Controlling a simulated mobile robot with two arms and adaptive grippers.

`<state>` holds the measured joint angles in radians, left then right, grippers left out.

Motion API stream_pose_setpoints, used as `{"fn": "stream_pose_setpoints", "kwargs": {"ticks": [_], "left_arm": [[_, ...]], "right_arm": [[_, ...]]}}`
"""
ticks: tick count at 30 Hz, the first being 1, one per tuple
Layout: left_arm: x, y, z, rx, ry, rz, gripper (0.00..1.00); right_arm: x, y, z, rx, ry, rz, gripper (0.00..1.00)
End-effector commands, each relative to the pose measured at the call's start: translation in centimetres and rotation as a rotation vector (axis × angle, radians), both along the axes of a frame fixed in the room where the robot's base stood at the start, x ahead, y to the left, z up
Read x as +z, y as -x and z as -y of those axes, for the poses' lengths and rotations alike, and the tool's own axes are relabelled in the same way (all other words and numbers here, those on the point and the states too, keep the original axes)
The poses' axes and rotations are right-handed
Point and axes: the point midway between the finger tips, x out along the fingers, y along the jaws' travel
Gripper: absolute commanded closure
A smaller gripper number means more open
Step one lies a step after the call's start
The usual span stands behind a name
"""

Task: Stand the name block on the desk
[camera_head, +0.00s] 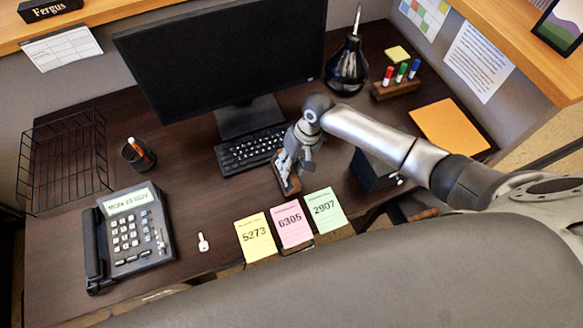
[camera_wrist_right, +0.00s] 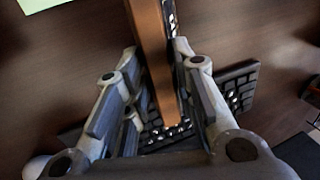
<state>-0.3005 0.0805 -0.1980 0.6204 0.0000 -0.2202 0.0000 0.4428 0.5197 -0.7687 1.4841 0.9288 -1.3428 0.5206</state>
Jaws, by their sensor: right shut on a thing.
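My right gripper (camera_head: 288,165) is over the desk (camera_head: 215,190), just in front of the keyboard (camera_head: 250,150). It is shut on a narrow brown block (camera_head: 292,186), which I take to be the name block. In the right wrist view the block's brown edge (camera_wrist_right: 153,50) runs between the fingers of the gripper (camera_wrist_right: 155,62), with a dark side carrying white marks at its right. In the head view the gripper partly covers the block. I cannot tell whether it touches the desk. My left gripper is out of view.
A black "Fergus" nameplate (camera_head: 50,9) sits on the upper left shelf. Yellow, pink and green cards (camera_head: 290,225) lie at the desk's front edge, with a key (camera_head: 203,242) and phone (camera_head: 128,235) to their left. A dark stand (camera_head: 365,172) is right of the gripper.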

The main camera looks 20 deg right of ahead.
Motion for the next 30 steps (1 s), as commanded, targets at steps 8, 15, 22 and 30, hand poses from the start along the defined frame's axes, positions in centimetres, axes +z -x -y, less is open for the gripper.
{"fn": "stream_pose_setpoints", "kwargs": {"ticks": [8,15,22,30], "left_arm": [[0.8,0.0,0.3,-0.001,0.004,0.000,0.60],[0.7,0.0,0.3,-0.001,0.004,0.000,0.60],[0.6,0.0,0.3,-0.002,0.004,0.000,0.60],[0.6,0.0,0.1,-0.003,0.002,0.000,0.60]], "right_arm": [[-2.3,0.2,0.1,-0.001,0.002,-0.003,1.00],[-2.4,0.2,0.1,0.000,0.001,-0.003,1.00],[-2.7,0.2,0.1,0.000,0.002,-0.004,0.59],[-2.6,0.2,0.1,0.000,0.002,-0.004,0.54]]}}
